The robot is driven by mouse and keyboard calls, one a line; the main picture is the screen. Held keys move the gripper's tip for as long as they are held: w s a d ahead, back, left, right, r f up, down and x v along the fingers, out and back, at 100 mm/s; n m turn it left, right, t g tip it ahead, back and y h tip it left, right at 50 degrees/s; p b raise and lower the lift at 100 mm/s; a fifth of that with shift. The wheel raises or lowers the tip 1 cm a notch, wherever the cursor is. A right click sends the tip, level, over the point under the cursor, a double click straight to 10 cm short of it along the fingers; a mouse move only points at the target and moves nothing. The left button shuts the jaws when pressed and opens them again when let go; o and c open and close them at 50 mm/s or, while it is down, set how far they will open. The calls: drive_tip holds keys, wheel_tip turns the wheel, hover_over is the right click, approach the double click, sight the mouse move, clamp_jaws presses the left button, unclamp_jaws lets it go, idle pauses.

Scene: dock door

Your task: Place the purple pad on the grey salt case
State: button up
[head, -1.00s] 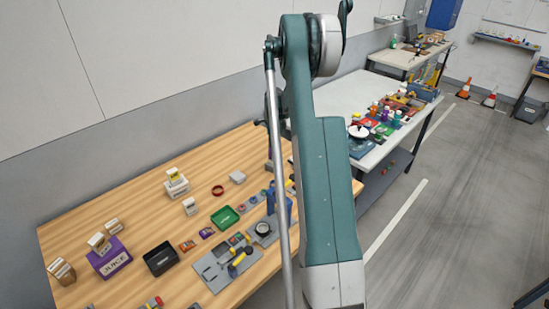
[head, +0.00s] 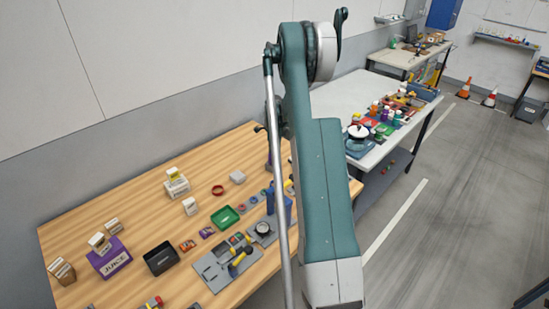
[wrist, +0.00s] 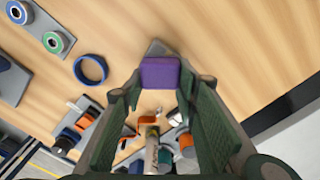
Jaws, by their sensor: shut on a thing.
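The purple pad (wrist: 160,73) is a small, flat-faced block held between the fingertips of my gripper (wrist: 160,85) in the wrist view. My gripper is shut on it, above the wooden table. A grey thing (wrist: 157,47) shows just beyond the pad's edge, mostly hidden by it. It may be the grey salt case, but no label shows, and I cannot tell whether the pad touches it. In the head view my arm hides the gripper and the pad.
In the wrist view, a blue ring (wrist: 90,69) and tape-like rolls on a grey holder (wrist: 44,28) lie left. Orange-tipped tools (wrist: 152,140) show between the fingers. In the head view, a green tray (head: 225,216) and black bin (head: 161,258) stand on the wooden table.

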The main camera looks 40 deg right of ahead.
drive_tip(key=shift+f, duration=0.15)
drive_tip(key=o, duration=0.8)
wheel_tip(320, 180, up, 12)
drive_tip(key=shift+r, duration=0.25)
idle(0.7)
